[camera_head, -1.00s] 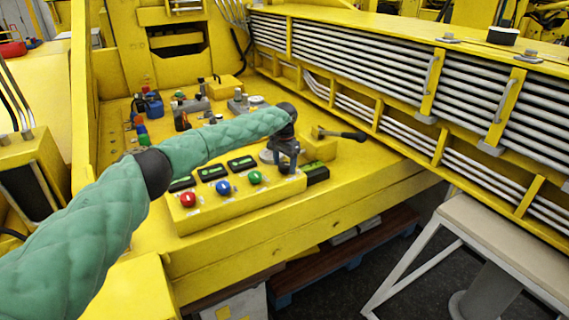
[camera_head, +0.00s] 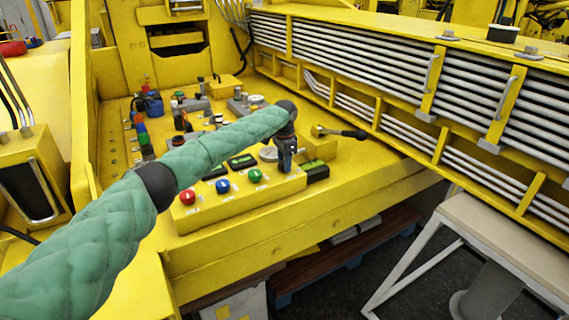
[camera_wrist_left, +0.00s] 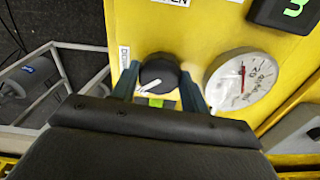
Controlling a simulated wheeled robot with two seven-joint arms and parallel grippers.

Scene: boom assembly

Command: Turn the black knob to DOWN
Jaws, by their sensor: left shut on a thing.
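The black knob (camera_wrist_left: 159,74) is round, with a white pointer line, and sits on the yellow panel. My left gripper (camera_wrist_left: 159,88) is shut on it, with one blue-grey finger on each side. In the wrist view the white line slants toward the lower left. A white label (camera_wrist_left: 124,58), cut by the left finger and hard to read in full, lies left of the knob. In the head view my left gripper (camera_head: 286,162) points down at the right part of the button box and hides the knob. My right gripper is not in view.
A round white gauge (camera_wrist_left: 240,80) is close beside the knob. Red (camera_head: 187,196), blue (camera_head: 222,186) and green (camera_head: 255,176) buttons line the box front.

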